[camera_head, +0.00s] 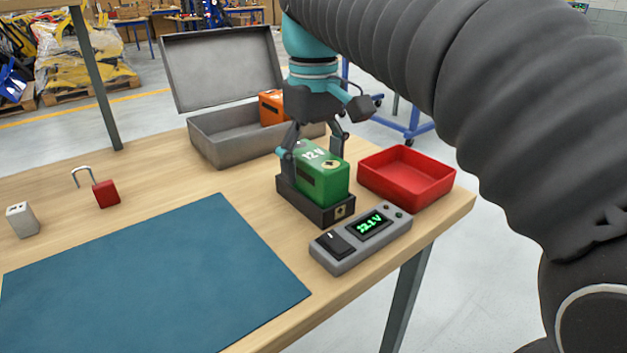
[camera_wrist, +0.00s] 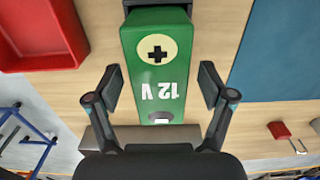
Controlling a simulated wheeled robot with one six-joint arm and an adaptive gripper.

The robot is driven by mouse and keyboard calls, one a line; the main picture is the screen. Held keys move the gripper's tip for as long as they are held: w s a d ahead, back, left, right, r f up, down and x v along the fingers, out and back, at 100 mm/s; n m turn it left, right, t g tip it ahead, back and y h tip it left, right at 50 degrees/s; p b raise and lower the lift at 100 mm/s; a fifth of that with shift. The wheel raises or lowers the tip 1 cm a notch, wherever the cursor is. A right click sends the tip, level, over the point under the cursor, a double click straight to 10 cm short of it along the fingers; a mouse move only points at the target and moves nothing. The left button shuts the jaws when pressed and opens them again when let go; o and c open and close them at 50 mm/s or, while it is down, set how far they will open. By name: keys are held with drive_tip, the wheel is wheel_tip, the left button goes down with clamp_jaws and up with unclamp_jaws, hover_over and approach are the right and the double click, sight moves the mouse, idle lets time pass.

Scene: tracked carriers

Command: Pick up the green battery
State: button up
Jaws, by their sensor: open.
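The green battery (camera_head: 325,182), marked 12 V with a plus sign on top, sits upright in a black holder (camera_head: 311,207) near the table's right side. In the wrist view the battery (camera_wrist: 153,28) fills the upper middle. My gripper (camera_head: 313,152) is above the battery with its fingers apart, one to each side. In the wrist view my gripper (camera_wrist: 160,83) is open, with visible gaps between the pads and the battery's sides. The pads' exact height against the battery is hard to tell.
A red tray (camera_head: 405,194) stands right of the holder, and a grey meter (camera_head: 338,260) reading 12.1 V lies in front. An open grey case (camera_head: 221,149) with an orange block (camera_head: 271,108) stands behind. A blue mat (camera_head: 150,275) and red padlock (camera_head: 106,194) lie left.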

drive_tip(key=shift+f, duration=0.55)
clamp_jaws()
drive_tip(key=shift+r, duration=0.1)
drive_tip(key=shift+r, duration=0.5)
drive_tip(key=r, duration=0.1)
drive_tip(key=r+p, duration=0.1)
drive_tip(key=r, duration=0.1)
drive_tip(key=shift+d+r, duration=0.2)
drive_tip(key=shift+r, duration=0.05)
drive_tip(key=s+d+r, duration=0.1)
drive_tip(key=d+r, duration=0.5)
drive_tip(key=d, duration=0.5)
drive_tip(key=shift+s+r+p, duration=0.25)
drive_tip(key=shift+p, duration=0.2)
